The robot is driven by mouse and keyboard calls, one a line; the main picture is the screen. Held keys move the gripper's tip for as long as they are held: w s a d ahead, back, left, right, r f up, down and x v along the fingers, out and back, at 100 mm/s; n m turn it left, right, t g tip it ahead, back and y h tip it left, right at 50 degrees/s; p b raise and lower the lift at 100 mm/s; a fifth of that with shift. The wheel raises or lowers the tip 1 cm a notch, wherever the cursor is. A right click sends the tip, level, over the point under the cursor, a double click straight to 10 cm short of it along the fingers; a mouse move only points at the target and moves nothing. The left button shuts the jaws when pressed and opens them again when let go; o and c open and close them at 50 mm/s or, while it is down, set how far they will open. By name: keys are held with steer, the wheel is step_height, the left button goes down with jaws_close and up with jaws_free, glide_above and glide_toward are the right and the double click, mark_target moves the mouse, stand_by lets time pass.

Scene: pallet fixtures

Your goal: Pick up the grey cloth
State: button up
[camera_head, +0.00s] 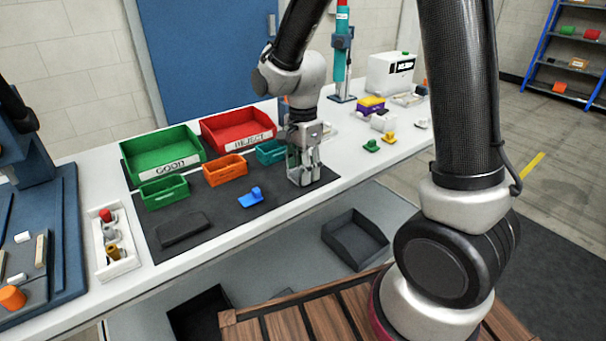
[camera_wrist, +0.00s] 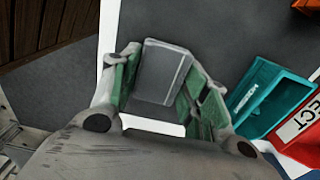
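In the head view my gripper (camera_head: 303,172) points down, low over the right end of the dark mat (camera_head: 215,213). There the fingers largely hide the cloth.
A teal bin (camera_head: 270,153) stands close behind my gripper, with the red REJECT bin (camera_head: 237,128) beyond. An orange bin (camera_head: 225,170), a blue part (camera_head: 250,197) and a flat dark item (camera_head: 183,229) are to the left. The bench front edge is near.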

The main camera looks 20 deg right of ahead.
steer(key=shift+c, duration=1.4)
step_height(320, 180, up, 10)
